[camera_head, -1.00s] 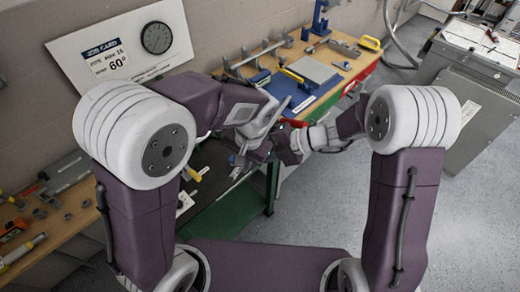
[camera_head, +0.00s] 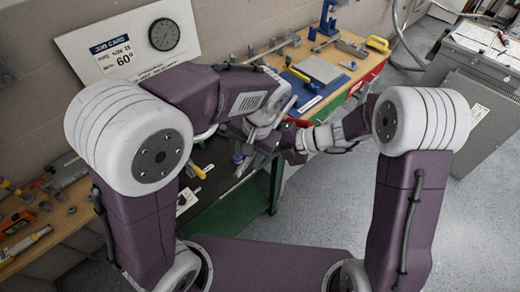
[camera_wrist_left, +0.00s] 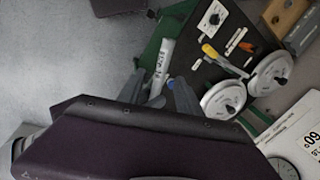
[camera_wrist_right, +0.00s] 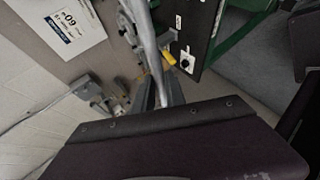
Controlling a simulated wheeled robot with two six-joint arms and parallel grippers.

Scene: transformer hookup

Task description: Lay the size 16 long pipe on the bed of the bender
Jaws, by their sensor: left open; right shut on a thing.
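The long pipe is a pale grey tube. It shows in the left wrist view (camera_wrist_left: 161,58), with lettering and a blue mark, and in the right wrist view (camera_wrist_right: 146,42). My right gripper (camera_wrist_right: 160,90) is shut on it. My left gripper (camera_wrist_left: 162,88) is open, its fingers close to the pipe's lettered part; I cannot tell whether they touch it. A dark board (camera_wrist_left: 199,75) with two round pale wheels (camera_wrist_left: 222,99) and a yellow handle (camera_wrist_left: 210,52) looks like the bender. In the head view my left arm hides much of it. The pipe appears above the bench, off the bed.
The job card (camera_head: 125,45) on the wall reads pipe size 16 and 60°. A wooden bench (camera_head: 352,68) with a blue mat and tools stands at the back. A grey cabinet (camera_head: 470,110) stands at right. Tools lie on the left bench (camera_head: 65,215).

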